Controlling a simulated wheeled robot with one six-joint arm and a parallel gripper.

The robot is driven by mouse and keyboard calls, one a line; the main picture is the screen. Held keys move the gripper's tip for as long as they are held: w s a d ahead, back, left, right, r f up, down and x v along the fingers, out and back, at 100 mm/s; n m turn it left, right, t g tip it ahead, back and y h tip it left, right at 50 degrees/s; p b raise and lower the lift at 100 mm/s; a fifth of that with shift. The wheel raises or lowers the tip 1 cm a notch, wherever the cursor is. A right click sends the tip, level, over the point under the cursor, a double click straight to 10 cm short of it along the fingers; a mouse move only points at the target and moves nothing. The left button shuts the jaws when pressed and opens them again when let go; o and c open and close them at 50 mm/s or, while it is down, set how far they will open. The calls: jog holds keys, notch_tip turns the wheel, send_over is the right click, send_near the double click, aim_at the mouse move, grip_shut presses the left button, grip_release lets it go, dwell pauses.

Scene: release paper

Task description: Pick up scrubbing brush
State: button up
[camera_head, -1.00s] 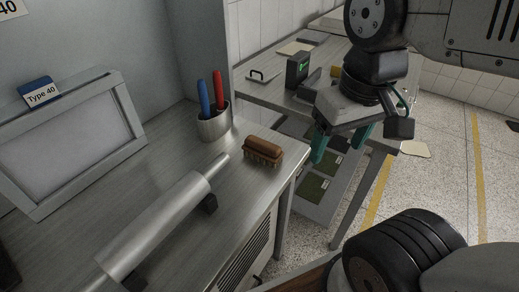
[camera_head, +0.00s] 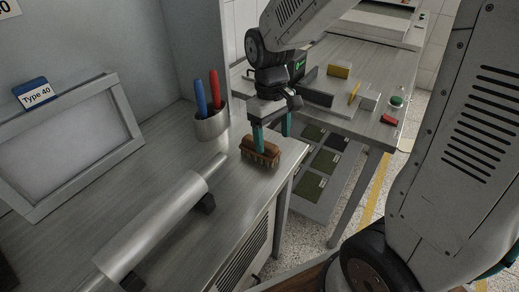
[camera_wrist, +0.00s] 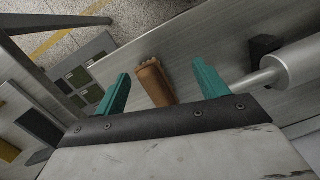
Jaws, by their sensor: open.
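The scrubbing brush (camera_head: 261,152), brown with a wooden back and bristles, lies on the metal bench near its right edge. My gripper (camera_head: 272,142) has teal fingers and is over the bench edge, close to the brush. One finger overlaps the brush in the head view; I cannot tell whether it touches. In the wrist view the brush (camera_wrist: 154,82) shows between the two open fingers of the gripper (camera_wrist: 158,82), which are apart from it on both sides. Nothing is held.
A metal roller (camera_head: 165,225) lies left of the brush on the metal bench (camera_head: 85,190). A metal cup (camera_head: 211,126) with a blue and a red pen stands behind the brush. A framed panel (camera_head: 70,140) stands at left. A second table (camera_head: 340,115) is at the back right.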

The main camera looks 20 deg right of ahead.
jog(key=w+n, duration=0.1)
jog(key=w, duration=0.1)
jog(key=w+f+t, duration=0.1)
jog(key=w, duration=0.1)
jog(key=w+f+n, duration=0.1)
jog(key=w, duration=0.1)
jog(key=shift+w+a+n+t, duration=0.3)
jog(key=shift+w+a, duration=0.05)
jog(key=shift+a, duration=0.05)
jog(key=shift+f, duration=0.1)
notch_tip(320, 180, down, 7)
jog(key=shift+d+f, duration=0.1)
jog(key=shift+f, duration=0.1)
jog(key=c, duration=1.2)
jog(key=shift+r, duration=0.15)
